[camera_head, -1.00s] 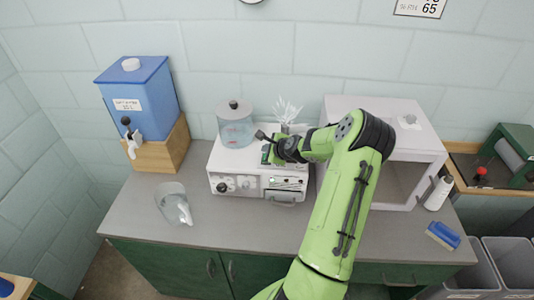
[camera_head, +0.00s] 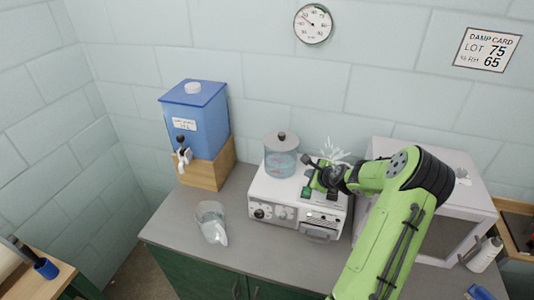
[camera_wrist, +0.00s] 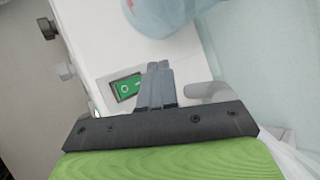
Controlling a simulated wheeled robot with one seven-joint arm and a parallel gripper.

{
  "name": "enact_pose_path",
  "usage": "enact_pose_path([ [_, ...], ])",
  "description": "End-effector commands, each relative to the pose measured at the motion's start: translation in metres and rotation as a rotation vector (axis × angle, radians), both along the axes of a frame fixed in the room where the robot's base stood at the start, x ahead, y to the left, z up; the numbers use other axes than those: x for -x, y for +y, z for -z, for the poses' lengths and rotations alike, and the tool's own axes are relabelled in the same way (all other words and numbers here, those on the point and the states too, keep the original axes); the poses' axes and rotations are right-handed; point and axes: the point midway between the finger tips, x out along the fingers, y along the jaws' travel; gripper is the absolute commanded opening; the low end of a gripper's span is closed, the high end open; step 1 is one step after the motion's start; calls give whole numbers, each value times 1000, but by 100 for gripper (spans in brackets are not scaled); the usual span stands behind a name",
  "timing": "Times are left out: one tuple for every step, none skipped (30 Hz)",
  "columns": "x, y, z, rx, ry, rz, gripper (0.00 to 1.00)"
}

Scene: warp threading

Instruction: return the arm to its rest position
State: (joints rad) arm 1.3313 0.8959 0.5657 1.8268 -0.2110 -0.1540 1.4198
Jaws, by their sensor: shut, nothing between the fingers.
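My green arm reaches in from the lower right in the head view. My gripper (camera_head: 312,186) is over the right part of the white machine (camera_head: 270,205), close to its green rocker switch. In the wrist view my gripper (camera_wrist: 157,70) has its two grey fingers together with nothing between them. The green switch (camera_wrist: 128,87) shows just left of the fingertips. I cannot tell whether the fingers touch the machine. Part of the machine's right side is hidden by my arm.
A clear jar (camera_head: 281,160) sits on the machine. A blue water tank (camera_head: 195,122) on a wooden stand (camera_head: 208,168) and a clear pitcher (camera_head: 211,222) stand to the left. A white open-fronted box (camera_head: 468,215) is behind my arm. The counter's front left (camera_head: 175,228) is clear.

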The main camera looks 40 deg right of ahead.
Motion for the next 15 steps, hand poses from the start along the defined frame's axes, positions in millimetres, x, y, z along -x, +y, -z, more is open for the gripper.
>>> enact_pose_path([
  [0, 0, 0, 0, 0, 0, 0],
  [0, 0, 0, 0, 0, 0, 0],
  [0, 0, 0, 0, 0, 0, 0],
  [0, 0, 0, 1, 0, -1, 0],
  [-1, 1, 0, 4, 2, -6, 0],
  [-3, 6, -3, 19, 13, -28, 0],
  [-6, 14, -6, 40, 28, -61, 0],
  [-9, 25, -10, 72, 52, -109, 0],
  [-14, 44, -19, 134, 93, -195, 0],
  [-16, 62, -26, 188, 131, -273, 0],
  [-18, 82, -34, 251, 172, -359, 0],
  [-17, 109, -45, 339, 229, -477, 0],
  [-14, 128, -53, 404, 269, -561, 0],
  [-10, 147, -61, 467, 306, -643, 0],
  [-3, 170, -72, 550, 351, -748, 0],
])
